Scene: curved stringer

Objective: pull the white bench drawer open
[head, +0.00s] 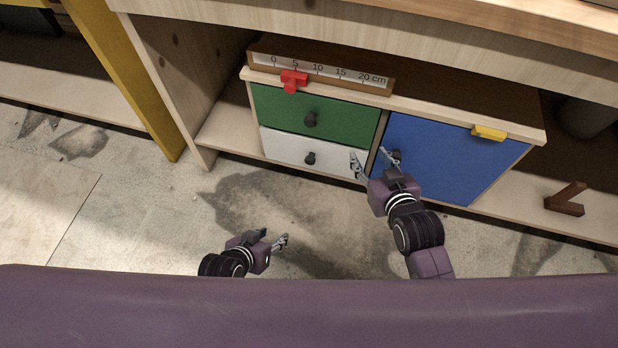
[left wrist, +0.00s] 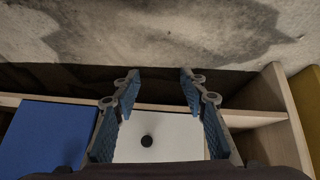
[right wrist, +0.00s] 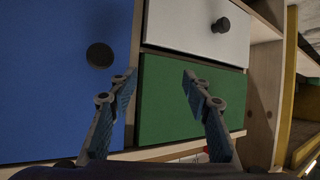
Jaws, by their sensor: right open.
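The white drawer (head: 283,151) is the lower left front of the bench cabinet. It looks shut, flush under the green drawer (head: 277,110). Its dark round knob (head: 310,158) is free of both grippers. The white drawer also shows in the left wrist view (left wrist: 178,130) and the right wrist view (right wrist: 180,22). My left gripper (head: 271,238) is open and empty, out in front of and below the drawer. My right gripper (head: 374,157) is open and empty, in front of the edge between the drawers and the blue door, right of the white drawer's knob.
The blue door (head: 445,160) stands right of the drawers, with a dark knob (right wrist: 99,55). A ruler (head: 330,74) with a red slider (head: 292,81) and a yellow block (head: 489,132) are on the cabinet top. A brown wooden piece (head: 566,199) lies at right. Floor before the drawers is clear.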

